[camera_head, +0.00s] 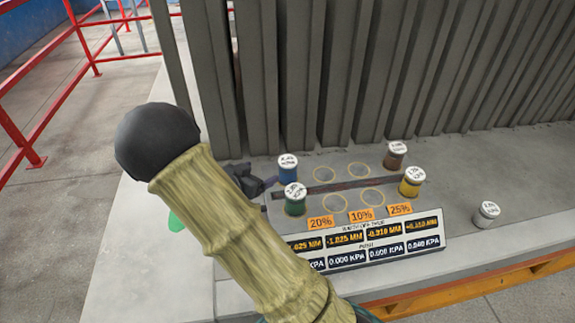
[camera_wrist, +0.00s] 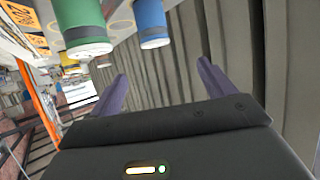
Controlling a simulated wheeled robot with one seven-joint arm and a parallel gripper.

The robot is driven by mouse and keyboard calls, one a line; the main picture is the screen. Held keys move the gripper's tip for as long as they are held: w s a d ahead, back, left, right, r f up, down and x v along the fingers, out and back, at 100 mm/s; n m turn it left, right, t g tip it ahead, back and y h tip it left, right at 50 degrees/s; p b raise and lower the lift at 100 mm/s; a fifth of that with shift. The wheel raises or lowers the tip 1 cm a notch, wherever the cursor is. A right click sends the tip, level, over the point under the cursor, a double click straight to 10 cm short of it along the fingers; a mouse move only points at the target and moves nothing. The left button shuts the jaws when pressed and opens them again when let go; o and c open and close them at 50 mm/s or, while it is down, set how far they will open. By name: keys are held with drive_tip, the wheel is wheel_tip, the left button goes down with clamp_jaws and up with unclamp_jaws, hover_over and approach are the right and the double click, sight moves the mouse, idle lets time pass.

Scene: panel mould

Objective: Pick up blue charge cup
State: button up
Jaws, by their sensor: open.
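The blue charge cup (camera_head: 288,172) has a white labelled lid and stands on the grey ledge, at the back left of the group of cups. In the wrist view the blue cup (camera_wrist: 151,24) shows at the top, beyond and between the line of the fingers. My gripper (camera_head: 262,186) is just left of the blue cup in the head view, partly hidden behind my arm. In the wrist view my gripper (camera_wrist: 160,80) has its two purple fingers spread wide with nothing between them.
A green cup (camera_head: 295,201) stands close in front of the blue one; it also shows in the wrist view (camera_wrist: 84,26). Yellow (camera_head: 411,183), brown (camera_head: 396,155) and grey (camera_head: 487,214) cups stand to the right. A readout panel (camera_head: 370,240) lies in front. Ribbed grey panels rise behind.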

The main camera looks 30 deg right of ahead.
drive_tip(key=shift+s+d+r, duration=0.15)
drive_tip(key=shift+d, duration=0.05)
drive_tip(key=p, duration=0.3)
approach(291, 161)
drive_tip(key=x, duration=0.4)
drive_tip(key=w+x, duration=0.1)
drive_tip(key=x, duration=0.1)
drive_tip(key=shift+a, duration=0.35)
drive_tip(key=shift+w+d, duration=0.1)
drive_tip(key=shift+d, duration=0.05)
drive_tip(key=shift+f, duration=0.2)
drive_tip(key=shift+s+p+x, duration=0.2)
drive_tip(key=shift+p+x, duration=1.15)
drive_tip(key=shift+x, duration=1.3)
drive_tip(key=shift+f, duration=0.2)
